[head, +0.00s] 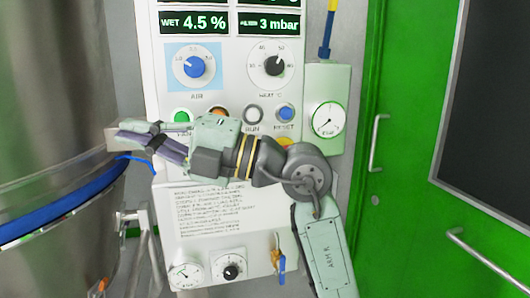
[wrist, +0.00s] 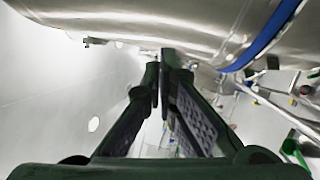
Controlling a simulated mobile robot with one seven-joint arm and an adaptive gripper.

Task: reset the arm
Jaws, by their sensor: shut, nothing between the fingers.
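My arm reaches up from the lower right in the head view and bends left across the front of the white control panel (head: 228,95). My gripper (head: 117,138) points left, close to the steel vessel (head: 55,110). It is shut and empty. In the wrist view the two dark fingers (wrist: 164,62) come together near the middle, with nothing held between them. The arm hides part of the panel's button row; the green button (head: 181,116), the RUN button (head: 253,114) and the blue RESET button (head: 285,113) show above it.
The steel vessel with its blue band (head: 60,215) fills the left side and curves above the fingers in the wrist view (wrist: 130,25). A gauge box (head: 327,118) is right of the panel. A blue-handled valve (head: 280,262) sits below. A green door (head: 400,230) with handles is at right.

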